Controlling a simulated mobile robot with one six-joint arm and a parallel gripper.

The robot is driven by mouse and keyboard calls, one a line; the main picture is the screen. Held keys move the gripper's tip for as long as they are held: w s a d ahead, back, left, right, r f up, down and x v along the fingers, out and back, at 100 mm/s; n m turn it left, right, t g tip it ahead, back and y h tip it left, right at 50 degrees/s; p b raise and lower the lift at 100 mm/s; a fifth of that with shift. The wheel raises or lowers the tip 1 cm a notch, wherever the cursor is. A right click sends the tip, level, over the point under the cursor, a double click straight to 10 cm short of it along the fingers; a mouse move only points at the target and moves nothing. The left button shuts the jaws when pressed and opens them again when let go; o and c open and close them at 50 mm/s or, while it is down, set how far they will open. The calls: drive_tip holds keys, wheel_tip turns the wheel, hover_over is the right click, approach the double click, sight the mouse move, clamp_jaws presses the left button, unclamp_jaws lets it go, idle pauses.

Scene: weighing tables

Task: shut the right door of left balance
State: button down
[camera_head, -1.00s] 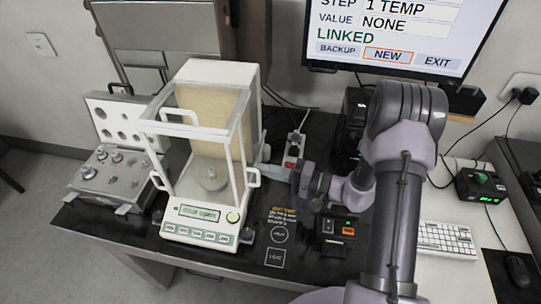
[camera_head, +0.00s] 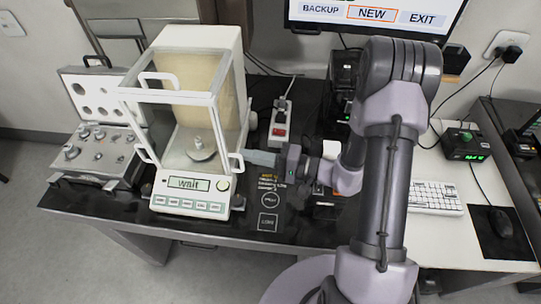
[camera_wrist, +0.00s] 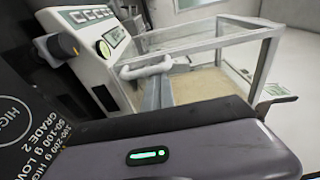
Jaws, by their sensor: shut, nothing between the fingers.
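The left balance (camera_head: 190,204) stands on the dark table with its glass draft shield, and its display (camera_head: 188,183) reads "wait". A metal weight (camera_head: 198,143) stands on its pan inside. The right door's white handle (camera_head: 238,163) is at the front right post, and the door looks closed against it. My gripper (camera_head: 249,157) is shut and empty, with its fingertips at this handle on the right side. In the wrist view the fingers (camera_wrist: 153,92) reach up to the handle (camera_wrist: 147,70); whether they touch it I cannot tell.
A grey case with weights (camera_head: 100,150) stands left of the balance. A power strip (camera_head: 280,122) lies behind my gripper. Printed mats (camera_head: 269,222) lie right of the balance's front. A keyboard (camera_head: 432,197) is at the right.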

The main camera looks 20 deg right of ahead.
drive_tip(key=shift+s+a, duration=0.1)
drive_tip(key=shift+s, duration=0.1)
drive_tip(key=p+v, duration=0.2)
drive_tip(key=v, duration=1.5)
drive_tip(key=shift+d+p, duration=0.3)
drive_tip(key=shift+p, duration=0.1)
drive_tip(key=s+a+r+n+g+h, duration=0.1)
drive_tip(key=s+a+r+h, duration=0.4)
drive_tip(key=r, duration=0.4)
drive_tip(key=s+a+r+g+h, duration=0.2)
drive_tip(key=s+a+r+h, duration=0.3)
drive_tip(key=r, duration=0.5)
drive_tip(key=a+h, duration=0.2)
drive_tip(key=h, duration=0.1)
drive_tip(key=shift+a+n, duration=0.35)
drive_tip(key=shift+n, duration=0.05)
